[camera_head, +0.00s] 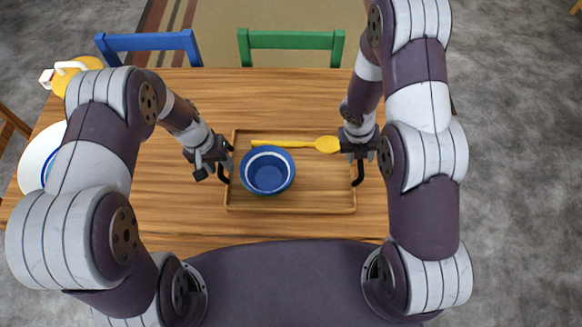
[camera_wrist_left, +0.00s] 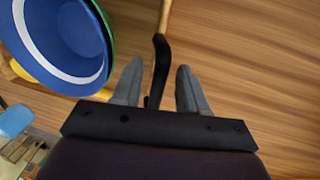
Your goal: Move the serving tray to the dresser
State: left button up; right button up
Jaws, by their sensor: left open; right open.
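The serving tray (camera_head: 312,209) is a shallow light-brown wooden tray lying flat on the table, with a black handle at its left and right ends. A blue bowl (camera_head: 268,171) with a white band and a yellow spoon (camera_head: 327,144) are in it. My left gripper (camera_head: 221,160) is open at the tray's left end. In the left wrist view, its grey fingers (camera_wrist_left: 157,70) stand either side of the black left handle (camera_wrist_left: 160,62), not closed on it. My right gripper (camera_head: 357,154) is open at the right handle (camera_head: 357,175); its fingertips are partly hidden. No dresser is in view.
The wooden table (camera_head: 300,92) is bare around the tray. A white plate (camera_head: 36,155) and a yellow teapot (camera_head: 78,72) are at the left edge. A blue chair (camera_head: 148,42) and a green chair (camera_head: 291,40) stand at the far side.

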pick_arm(q)
jog(key=shift+d+f, duration=0.1)
jog(key=shift+f, duration=0.55)
pick_arm(e)
jog(key=shift+d+f, duration=0.1)
jog(key=shift+f, duration=0.55)
pick_arm(q)
grip_shut()
pick_arm(e)
grip_shut()
pick_arm(q)
jog(key=shift+r, duration=0.15)
pick_arm(e)
jog(key=shift+r, duration=0.1)
